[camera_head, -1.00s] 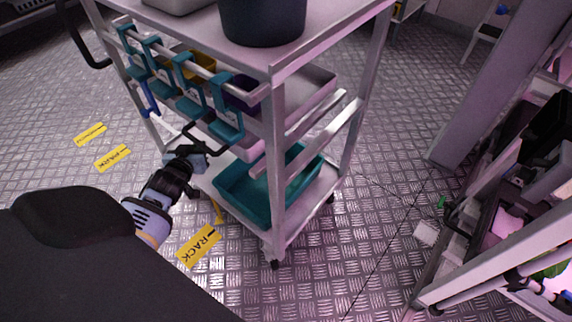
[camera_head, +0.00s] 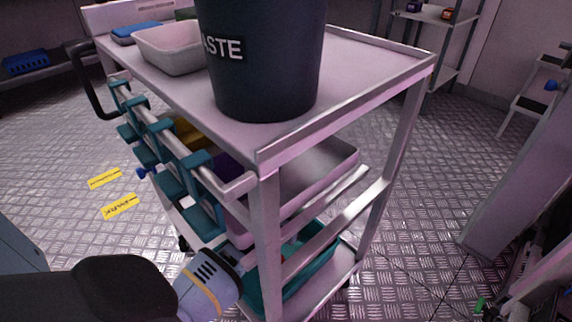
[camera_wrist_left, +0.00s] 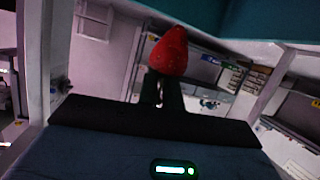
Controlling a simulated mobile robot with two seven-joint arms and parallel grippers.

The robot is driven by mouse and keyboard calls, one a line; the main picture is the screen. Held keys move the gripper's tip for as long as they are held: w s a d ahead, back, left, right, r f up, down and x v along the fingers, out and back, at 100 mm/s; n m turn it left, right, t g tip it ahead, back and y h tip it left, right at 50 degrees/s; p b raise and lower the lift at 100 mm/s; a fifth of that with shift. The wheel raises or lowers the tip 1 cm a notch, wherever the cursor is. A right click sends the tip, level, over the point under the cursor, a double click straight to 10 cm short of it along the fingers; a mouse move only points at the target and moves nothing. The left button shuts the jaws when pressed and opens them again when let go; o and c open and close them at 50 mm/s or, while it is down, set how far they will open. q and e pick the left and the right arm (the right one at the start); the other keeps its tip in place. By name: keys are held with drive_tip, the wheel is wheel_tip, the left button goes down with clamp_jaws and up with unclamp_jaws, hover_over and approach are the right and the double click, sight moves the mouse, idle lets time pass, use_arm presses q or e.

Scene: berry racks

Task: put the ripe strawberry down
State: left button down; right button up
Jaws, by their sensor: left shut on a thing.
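The ripe strawberry (camera_wrist_left: 168,52) is red and stands in the tips of my left gripper (camera_wrist_left: 162,88) in the left wrist view. The dark fingers are shut on its lower end. In the head view my left arm reaches in at the cart's lower level, and the fingertips are hidden behind the cart's front post. A teal bin (camera_head: 312,268) sits on the lower shelf beside the post, close to the gripper. A teal surface (camera_wrist_left: 270,18) also fills the top right of the wrist view. My right gripper is not in view.
The cart's top (camera_head: 365,58) carries a dark waste bucket (camera_head: 265,70) and a grey tray (camera_head: 170,48). Teal holders (camera_head: 170,150) hang along its left rail. The corner post (camera_head: 268,225) and slanted side rails (camera_head: 340,215) stand near my arm. Open floor lies to the right.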

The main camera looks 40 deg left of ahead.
use_arm(q)
drive_tip(key=shift+f+b, duration=2.3)
drive_tip(key=shift+f, duration=2.2)
drive_tip(key=shift+f, duration=0.1)
drive_tip(key=shift+f, duration=0.35)
drive_tip(key=shift+f+b, duration=0.2)
drive_tip(key=shift+b, duration=0.2)
drive_tip(key=c, duration=1.6)
unclamp_jaws()
drive_tip(key=shift+r, duration=0.15)
